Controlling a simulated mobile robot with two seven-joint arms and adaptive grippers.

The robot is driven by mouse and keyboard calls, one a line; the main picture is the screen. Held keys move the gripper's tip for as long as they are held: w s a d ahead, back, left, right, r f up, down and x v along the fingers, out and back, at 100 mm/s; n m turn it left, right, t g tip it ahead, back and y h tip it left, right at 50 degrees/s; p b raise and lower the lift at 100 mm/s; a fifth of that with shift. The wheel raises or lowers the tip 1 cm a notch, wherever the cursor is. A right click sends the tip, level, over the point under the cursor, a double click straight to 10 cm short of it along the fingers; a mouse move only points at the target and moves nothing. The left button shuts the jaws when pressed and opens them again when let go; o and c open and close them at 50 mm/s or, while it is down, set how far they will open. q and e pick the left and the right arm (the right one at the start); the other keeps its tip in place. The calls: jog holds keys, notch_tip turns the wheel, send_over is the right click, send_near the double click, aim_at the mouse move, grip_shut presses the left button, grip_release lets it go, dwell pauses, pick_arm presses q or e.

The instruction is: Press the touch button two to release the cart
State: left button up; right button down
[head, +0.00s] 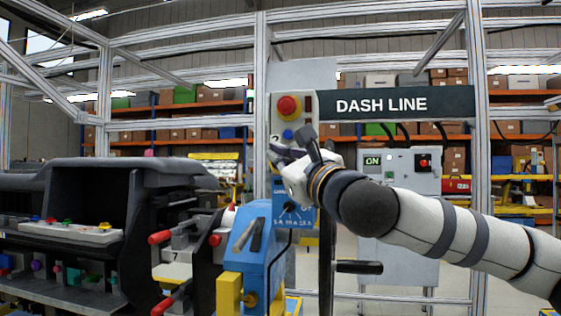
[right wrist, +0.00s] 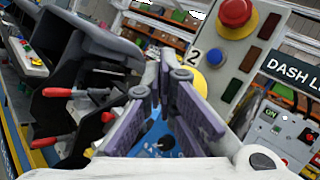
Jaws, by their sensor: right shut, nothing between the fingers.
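A grey button panel (head: 308,128) stands upright on the frame, with a red mushroom button (head: 289,106) on a yellow collar and a blue button (head: 288,134) below it. The panel also shows in the right wrist view (right wrist: 218,85), where a printed 2 (right wrist: 194,54) sits above a yellow round part (right wrist: 203,82), partly hidden by a finger. My right gripper (head: 291,155) is at the panel's lower part; its fingers (right wrist: 167,75) are shut and empty. Whether they touch the panel cannot be told. My left gripper is not in view.
A blue station box (head: 262,245) with a lever stands below the gripper. Red-handled clamps (head: 170,238) and a black dashboard module (head: 130,180) are to the left. A grey cabinet (head: 405,215) stands behind my right arm, under the DASH LINE sign (head: 390,104).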

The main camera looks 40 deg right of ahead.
jog(key=shift+w+d, duration=0.4)
jog(key=shift+d, duration=0.1)
dwell(0.8)
jog(key=shift+s+a, duration=0.1)
jog(key=shift+a, duration=0.05)
jog(key=shift+s+a, duration=0.45)
jog(key=shift+a, duration=0.05)
jog(key=s+a, duration=0.3)
jog(key=a, duration=0.1)
jog(key=shift+s+p, duration=0.15)
jog(key=shift+p, duration=0.25)
jog(key=shift+d, duration=0.1)
dwell(0.6)
